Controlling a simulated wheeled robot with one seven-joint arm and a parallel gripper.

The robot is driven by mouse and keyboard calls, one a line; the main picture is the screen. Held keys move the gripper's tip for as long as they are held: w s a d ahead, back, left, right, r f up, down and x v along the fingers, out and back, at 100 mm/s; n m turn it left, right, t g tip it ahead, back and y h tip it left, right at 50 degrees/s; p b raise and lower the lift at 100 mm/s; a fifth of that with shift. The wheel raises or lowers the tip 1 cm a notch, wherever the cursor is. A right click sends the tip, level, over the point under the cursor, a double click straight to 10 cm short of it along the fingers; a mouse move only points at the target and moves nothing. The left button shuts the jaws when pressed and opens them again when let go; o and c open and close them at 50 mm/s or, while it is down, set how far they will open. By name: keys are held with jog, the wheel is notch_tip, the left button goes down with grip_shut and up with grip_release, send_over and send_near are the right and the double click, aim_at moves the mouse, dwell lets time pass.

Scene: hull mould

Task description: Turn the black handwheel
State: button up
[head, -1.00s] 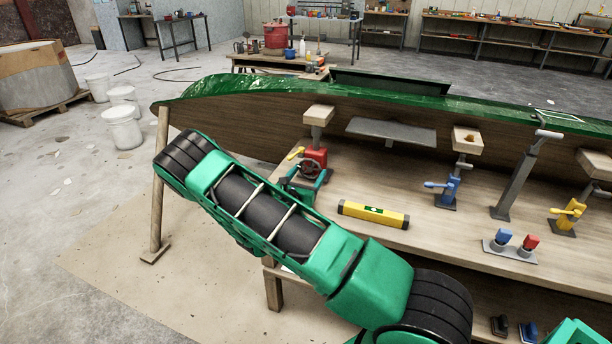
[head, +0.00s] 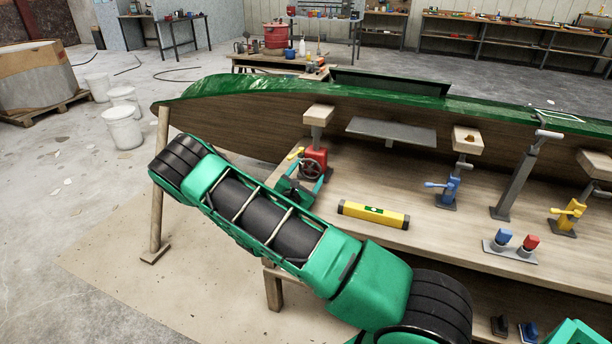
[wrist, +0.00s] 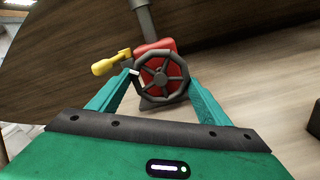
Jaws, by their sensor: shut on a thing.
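The black handwheel (head: 311,169) is a spoked wheel on the front of a red jack body (head: 318,154) at the bench's left end. In the wrist view the handwheel (wrist: 163,76) faces me, in front of the red body (wrist: 152,48). My gripper (wrist: 163,82) has one teal finger on each side of the wheel and is shut on its rim. In the head view my gripper (head: 305,186) is at the wheel, partly hidden by my forearm. A yellow-handled lever (wrist: 111,63) sticks out left of the red body, close to the left finger.
A yellow spirit level (head: 374,214) lies on the bench right of the wheel. Blue (head: 447,190) and yellow (head: 568,214) jacks stand further right. The green-edged hull (head: 260,120) runs behind. A wooden post (head: 160,190) stands left of my arm.

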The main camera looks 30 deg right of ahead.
jog(key=shift+w+a+m, duration=0.1)
jog(key=shift+a+m, duration=0.05)
jog(key=shift+m, duration=0.35)
jog(key=o, duration=0.8)
jog(key=v, duration=1.1)
jog(key=shift+f, duration=0.1)
jog(key=shift+c, duration=0.2)
